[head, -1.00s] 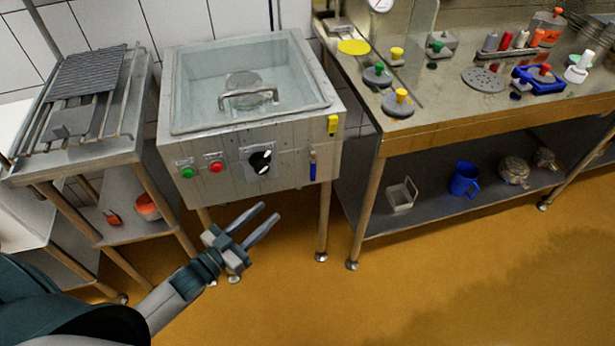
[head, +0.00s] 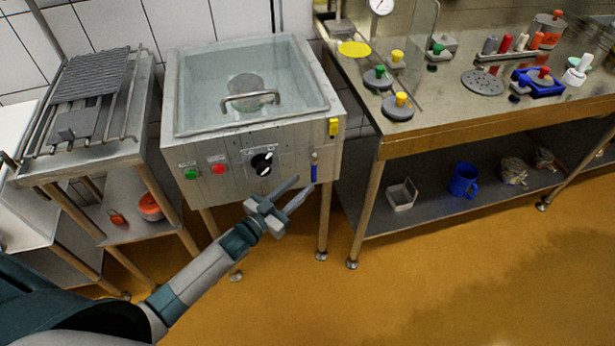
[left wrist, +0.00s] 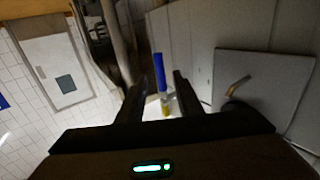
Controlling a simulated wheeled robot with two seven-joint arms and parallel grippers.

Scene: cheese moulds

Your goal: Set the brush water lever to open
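The lever with a blue handle (head: 314,173) is on the right part of the washing unit's front panel, its handle hanging straight down. My left gripper (head: 304,184) is open and empty, its fingertips just left of and slightly below the handle in the head view. In the left wrist view the blue handle (left wrist: 158,68) shows between the two open fingers (left wrist: 161,78), with a metal fitting behind it. I cannot tell whether a finger touches it. My right gripper is not in view.
The washing unit (head: 225,185) also carries a green button (head: 191,174), a red button (head: 219,169), a black knob (head: 261,164) and a yellow part (head: 333,127). A rack table (head: 140,150) stands left, a steel workbench (head: 450,135) right. The floor in front is clear.

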